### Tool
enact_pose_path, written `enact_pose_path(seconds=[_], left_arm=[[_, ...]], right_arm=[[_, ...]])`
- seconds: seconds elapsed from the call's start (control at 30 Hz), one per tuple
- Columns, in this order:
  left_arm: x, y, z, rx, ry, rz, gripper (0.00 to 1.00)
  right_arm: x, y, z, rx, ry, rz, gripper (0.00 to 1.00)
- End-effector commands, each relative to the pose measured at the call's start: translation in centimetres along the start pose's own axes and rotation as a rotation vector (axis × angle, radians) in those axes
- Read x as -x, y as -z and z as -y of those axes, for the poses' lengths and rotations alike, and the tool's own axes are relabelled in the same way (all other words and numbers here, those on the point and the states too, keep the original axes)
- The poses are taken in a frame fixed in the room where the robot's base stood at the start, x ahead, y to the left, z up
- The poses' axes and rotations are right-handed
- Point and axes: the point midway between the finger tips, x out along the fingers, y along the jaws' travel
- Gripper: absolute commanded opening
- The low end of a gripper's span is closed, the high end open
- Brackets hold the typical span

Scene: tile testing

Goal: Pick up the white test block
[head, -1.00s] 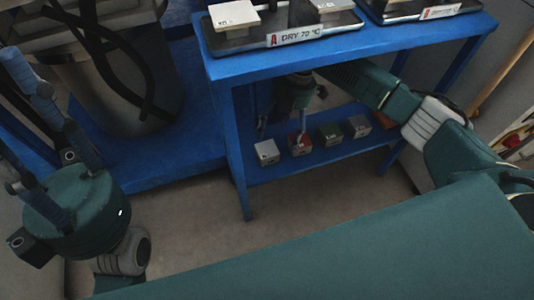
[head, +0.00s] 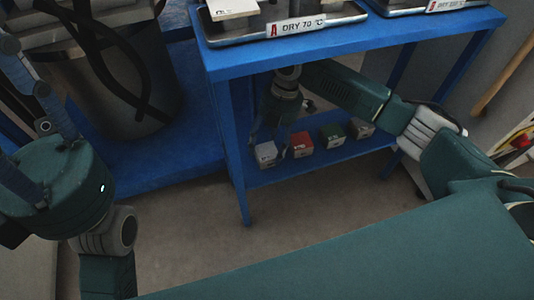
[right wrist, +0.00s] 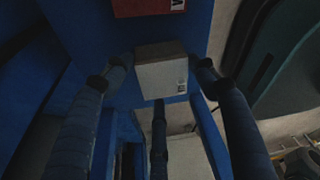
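The white test block (head: 266,155) stands at the left end of the lower shelf of the blue table. My right gripper (head: 269,138) reaches down over it under the tabletop. In the right wrist view the white block (right wrist: 162,80) lies between the spread fingertips of my right gripper (right wrist: 163,66). Small gaps show on both sides of the block, and a third finger is below it. The right gripper is open and holds nothing. My left gripper (head: 42,115), at the left edge of the head view, has its fingers spread and is empty; part of it is cut off.
A red block (head: 302,144), a green block (head: 332,135) and a grey block (head: 360,128) stand in a row to the right. The tabletop (head: 350,45) above bears labelled trays. A large metal drum (head: 115,90) with black hoses stands at the left.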

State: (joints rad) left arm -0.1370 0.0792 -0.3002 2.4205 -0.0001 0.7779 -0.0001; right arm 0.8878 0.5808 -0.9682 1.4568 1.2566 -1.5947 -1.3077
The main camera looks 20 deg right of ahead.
Motion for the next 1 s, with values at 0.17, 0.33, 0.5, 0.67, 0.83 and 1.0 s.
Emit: enact_pose_path(seconds=[0.17,0.33,0.5,0.67,0.83,1.0], left_arm=[[0.0,0.0,0.0,0.000,0.000,0.000,0.40],[0.0,0.0,0.0,0.001,0.000,0.000,0.40],[-0.1,0.0,0.0,0.001,0.000,0.000,0.40],[-0.6,0.3,0.1,0.001,0.004,-0.003,0.40],[0.6,0.0,0.2,0.009,0.025,0.070,0.40],[1.3,0.3,0.3,0.015,0.044,0.112,0.40]], right_arm=[[-0.1,0.0,0.1,0.000,0.002,-0.001,0.09],[0.0,0.1,0.0,0.001,0.000,-0.001,0.00],[0.2,0.1,0.0,0.001,0.000,-0.002,0.00],[1.2,0.4,0.0,0.001,0.000,-0.001,0.00],[3.5,1.0,-0.1,0.002,-0.002,-0.002,0.00],[3.5,2.1,2.9,0.002,0.005,-0.002,0.00]])
